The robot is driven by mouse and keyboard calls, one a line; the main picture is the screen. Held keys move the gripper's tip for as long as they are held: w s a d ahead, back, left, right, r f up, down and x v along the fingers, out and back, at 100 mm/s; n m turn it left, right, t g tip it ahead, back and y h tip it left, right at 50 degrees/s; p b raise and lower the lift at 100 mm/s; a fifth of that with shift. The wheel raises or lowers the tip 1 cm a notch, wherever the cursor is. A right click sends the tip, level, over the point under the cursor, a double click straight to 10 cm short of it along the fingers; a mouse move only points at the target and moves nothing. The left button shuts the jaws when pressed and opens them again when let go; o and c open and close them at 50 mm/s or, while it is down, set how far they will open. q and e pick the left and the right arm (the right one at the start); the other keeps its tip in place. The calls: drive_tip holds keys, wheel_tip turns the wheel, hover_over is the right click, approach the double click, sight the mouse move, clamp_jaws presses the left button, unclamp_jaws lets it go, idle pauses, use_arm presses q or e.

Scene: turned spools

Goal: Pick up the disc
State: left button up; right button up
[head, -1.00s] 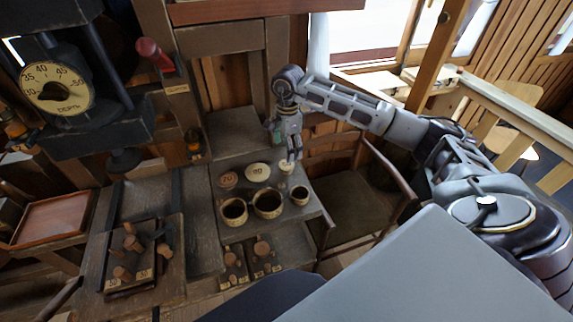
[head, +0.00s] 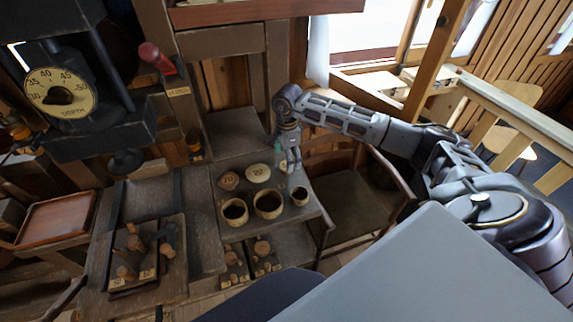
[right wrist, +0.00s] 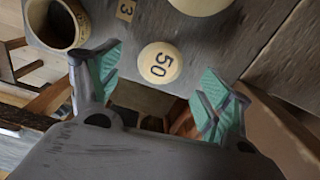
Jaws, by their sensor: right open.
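A small pale disc marked 50 (right wrist: 160,63) lies flat on the dark wooden bench top in the right wrist view. My right gripper (right wrist: 163,58) is open above it, with one green-padded finger to each side and nothing between the pads that I can see held. In the head view the gripper (head: 290,160) points down and partly covers this disc. Two other discs lie to its left: a larger cream one (head: 258,173) and a browner one marked 70 (head: 228,181). My left gripper is not in view.
Three round cups, left (head: 234,211), middle (head: 267,204) and right (head: 299,196), stand in front of the discs. A chair (head: 355,205) stands right of the bench. A board with wooden pegs (head: 133,242) and a depth dial (head: 60,92) are at the left.

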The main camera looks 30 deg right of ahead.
drive_tip(key=shift+f, duration=1.05)
drive_tip(key=shift+f, duration=0.25)
idle(0.4)
drive_tip(key=c, duration=0.8)
drive_tip(key=shift+o, duration=0.2)
